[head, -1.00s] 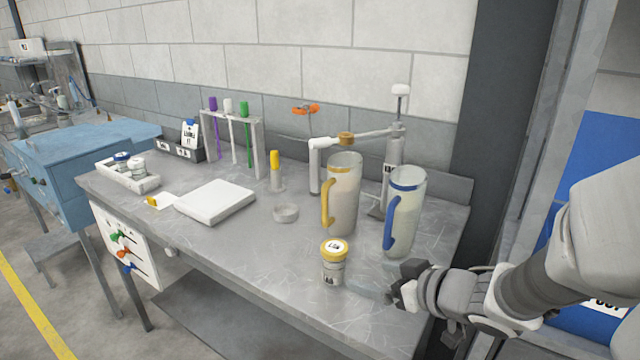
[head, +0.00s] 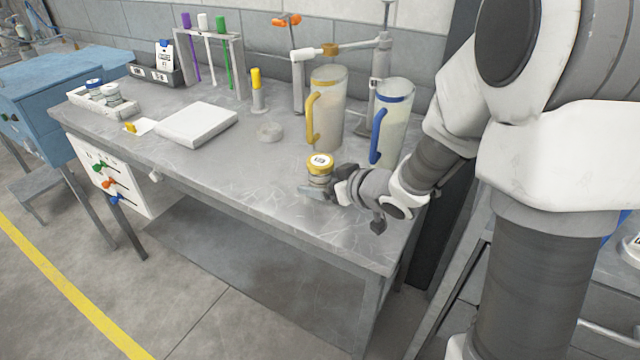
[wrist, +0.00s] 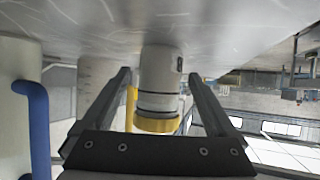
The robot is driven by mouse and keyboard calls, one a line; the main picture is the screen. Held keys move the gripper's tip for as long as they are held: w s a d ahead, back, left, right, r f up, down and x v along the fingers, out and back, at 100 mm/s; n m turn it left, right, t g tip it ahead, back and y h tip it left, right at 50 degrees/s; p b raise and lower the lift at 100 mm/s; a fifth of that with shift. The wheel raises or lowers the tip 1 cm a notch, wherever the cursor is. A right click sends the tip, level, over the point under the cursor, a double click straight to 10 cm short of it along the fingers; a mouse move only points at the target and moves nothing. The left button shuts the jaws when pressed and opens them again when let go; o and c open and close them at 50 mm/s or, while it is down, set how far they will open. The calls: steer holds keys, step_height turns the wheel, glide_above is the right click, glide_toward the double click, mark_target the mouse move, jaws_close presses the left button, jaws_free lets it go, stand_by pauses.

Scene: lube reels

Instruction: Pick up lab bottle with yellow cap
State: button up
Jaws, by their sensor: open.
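The lab bottle with the yellow cap (head: 320,163) stands upright near the front edge of the workbench (head: 215,190). My gripper (head: 320,192) is open, low over the bench, reaching in from the right with its fingers at the bottle's lower part. In the wrist view, which looks inverted, the white bottle (wrist: 160,85) shows between the two open fingers (wrist: 157,76), its yellow cap toward the palm side of the picture. The fingers hide the bottle's base in the head view. I cannot tell whether either finger touches it.
A yellow-handled jug (head: 327,110) stands just behind the bottle. A blue-handled jug (head: 391,120) stands behind my gripper. A round dish (head: 270,131), a white slab (head: 197,124) and a yellow-topped tube (head: 258,92) are further left. The bench front left of the bottle is clear.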

steer(key=shift+w+a+f, duration=0.3)
steer(key=shift+w+a, duration=0.05)
steer(key=shift+w, duration=0.15)
jaws_close()
